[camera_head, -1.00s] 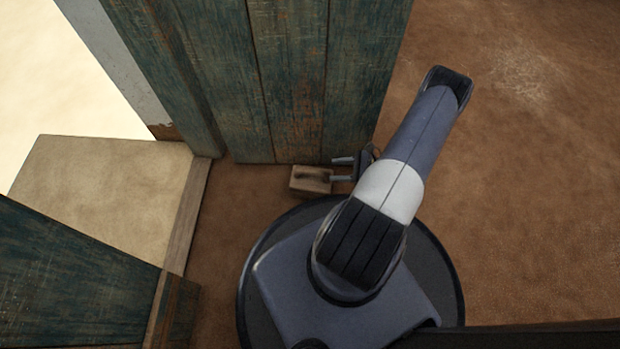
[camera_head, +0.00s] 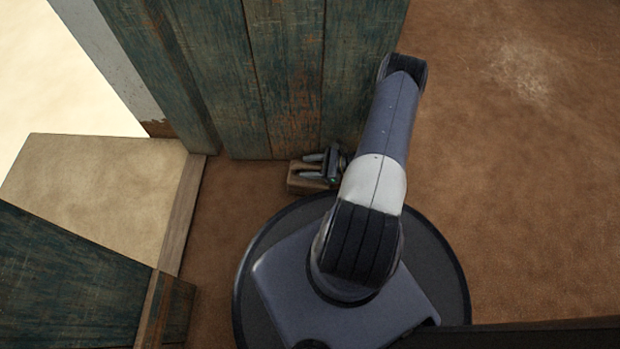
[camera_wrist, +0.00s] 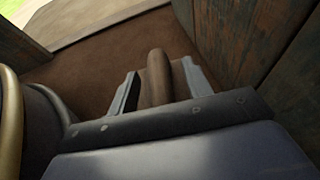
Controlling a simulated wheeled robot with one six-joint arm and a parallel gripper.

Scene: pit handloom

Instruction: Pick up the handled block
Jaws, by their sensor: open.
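The handled block (camera_head: 297,187) is a small wooden block on the brown floor, close to the foot of the green plank door, in the head view. In the wrist view its rounded brown handle (camera_wrist: 158,80) stands between my two fingers. My gripper (camera_head: 311,166) is open, with its fingers over the block in the head view and one on each side of the handle in the wrist view (camera_wrist: 160,88). I cannot tell whether either finger touches the handle. The lower part of the block is hidden by my gripper.
The weathered green plank door (camera_head: 285,80) rises right behind the block. A pale stone step (camera_head: 90,190) and another green plank piece (camera_head: 70,285) lie to the left. The brown floor (camera_head: 520,190) is clear on the right.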

